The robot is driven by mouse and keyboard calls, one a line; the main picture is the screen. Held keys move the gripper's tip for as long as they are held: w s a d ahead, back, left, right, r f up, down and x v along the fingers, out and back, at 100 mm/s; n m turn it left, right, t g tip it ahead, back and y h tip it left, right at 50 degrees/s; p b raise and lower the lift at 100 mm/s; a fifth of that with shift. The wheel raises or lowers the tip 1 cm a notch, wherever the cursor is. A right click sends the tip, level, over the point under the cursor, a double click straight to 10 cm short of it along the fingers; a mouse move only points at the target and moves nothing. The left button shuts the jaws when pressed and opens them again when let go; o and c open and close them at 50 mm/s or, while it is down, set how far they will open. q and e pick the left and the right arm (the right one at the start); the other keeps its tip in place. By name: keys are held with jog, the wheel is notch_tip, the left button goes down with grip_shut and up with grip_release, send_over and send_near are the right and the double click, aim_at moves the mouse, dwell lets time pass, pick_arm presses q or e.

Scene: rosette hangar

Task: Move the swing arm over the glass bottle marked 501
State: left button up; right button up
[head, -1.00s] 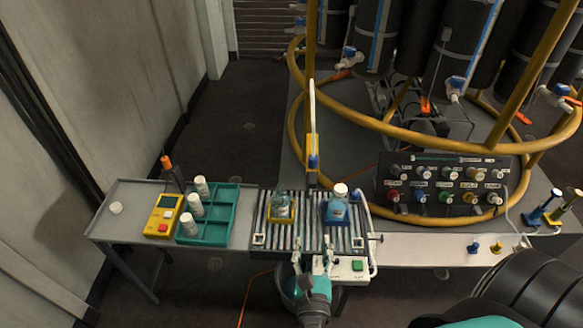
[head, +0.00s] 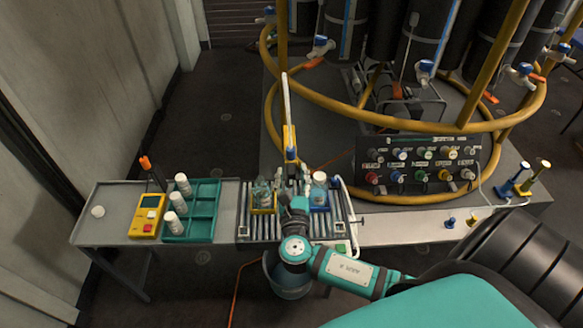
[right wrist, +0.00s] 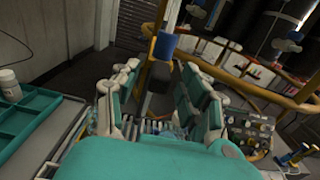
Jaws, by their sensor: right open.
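The swing arm (head: 288,115) is a thin white bar with a yellow part and a blue block, standing behind the roller rack. In the right wrist view its blue block (right wrist: 163,46) lies ahead, between and beyond my fingers. One glass bottle (head: 262,188) sits in a yellow holder on the left of the rack; another, white-capped bottle (head: 319,181) sits in a blue holder on the right. I cannot read which is marked 501. My right gripper (head: 294,178) is over the rack between the bottles, open and empty; its spread fingers (right wrist: 158,88) show in the wrist view. My left gripper is not in view.
A teal tray (head: 212,210) with white bottles and a yellow meter (head: 147,215) stand on the side table left of the rack. A yellow ring frame (head: 350,108) and a valve panel (head: 425,165) stand behind and to the right. A bucket (head: 288,278) is below the rack.

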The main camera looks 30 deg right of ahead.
jog(key=shift+x, duration=1.05)
grip_shut()
